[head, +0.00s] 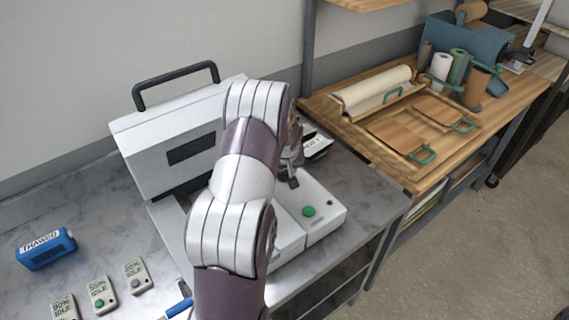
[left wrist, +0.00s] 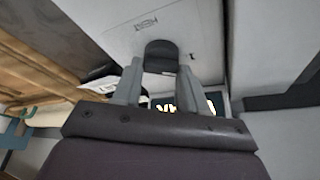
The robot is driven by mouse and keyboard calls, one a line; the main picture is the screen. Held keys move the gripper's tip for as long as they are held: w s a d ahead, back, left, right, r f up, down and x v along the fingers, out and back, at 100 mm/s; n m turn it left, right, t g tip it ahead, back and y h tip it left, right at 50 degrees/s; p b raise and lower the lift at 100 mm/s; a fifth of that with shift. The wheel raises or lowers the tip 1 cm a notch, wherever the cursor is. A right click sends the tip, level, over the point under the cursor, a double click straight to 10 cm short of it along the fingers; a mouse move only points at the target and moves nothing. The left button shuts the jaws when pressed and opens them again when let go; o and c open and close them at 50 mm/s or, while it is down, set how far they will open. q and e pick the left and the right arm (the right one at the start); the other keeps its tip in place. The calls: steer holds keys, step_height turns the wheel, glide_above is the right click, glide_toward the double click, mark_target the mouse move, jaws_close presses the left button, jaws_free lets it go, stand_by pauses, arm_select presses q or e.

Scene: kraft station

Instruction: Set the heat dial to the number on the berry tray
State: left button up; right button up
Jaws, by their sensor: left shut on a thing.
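My left gripper (head: 291,172) is over the front right part of the white machine (head: 330,206), largely hidden behind my arm in the head view. In the left wrist view its two fingers (left wrist: 160,78) are shut on the dark heat dial (left wrist: 161,55), on a white panel printed HEAT (left wrist: 146,24). The dial's pointer and number are not readable. A tray-like thing with a white label (head: 316,142) is partly hidden behind my gripper; its print is too small to read. I cannot tell if it is the berry tray. My right gripper is not in view.
The machine's lid (head: 172,152) with a black handle stands raised. A green button (head: 309,211) is beside my gripper. A blue THAWED block (head: 46,248) and several IDLE units (head: 102,294) lie at left. A wooden bench (head: 420,150) with boards stands right.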

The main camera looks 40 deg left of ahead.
arm_select(q)
steer(key=m+p, duration=0.1)
steer(key=p, duration=0.1)
steer(key=m+p, duration=0.1)
steer(key=p, duration=0.1)
steer(key=shift+a+r+h, duration=0.1)
steer(key=shift+r+h, duration=0.25)
steer(key=shift+h, duration=0.05)
steer(key=shift+f+m, duration=0.35)
steer(key=shift+m, duration=0.05)
steer(key=m+b, duration=0.1)
steer(key=b, duration=0.3)
steer(key=m+t+h+b, duration=0.1)
steer(key=m+b, duration=0.1)
steer(key=b, duration=0.2)
steer(key=shift+a+f+b, duration=0.1)
steer(key=shift+f+b, duration=0.25)
steer(key=shift+f, duration=0.05)
steer(key=shift+s+r+m+h+b, duration=0.1)
steer(key=shift+r+m+h+b, duration=0.3)
steer(key=shift+m+b, duration=0.45)
steer(key=o, duration=1)
steer(key=shift+o, duration=0.2)
steer(key=shift+r, duration=0.15)
steer(key=b+v, duration=0.2)
steer(key=v, duration=1)
steer(key=shift+r, duration=0.25)
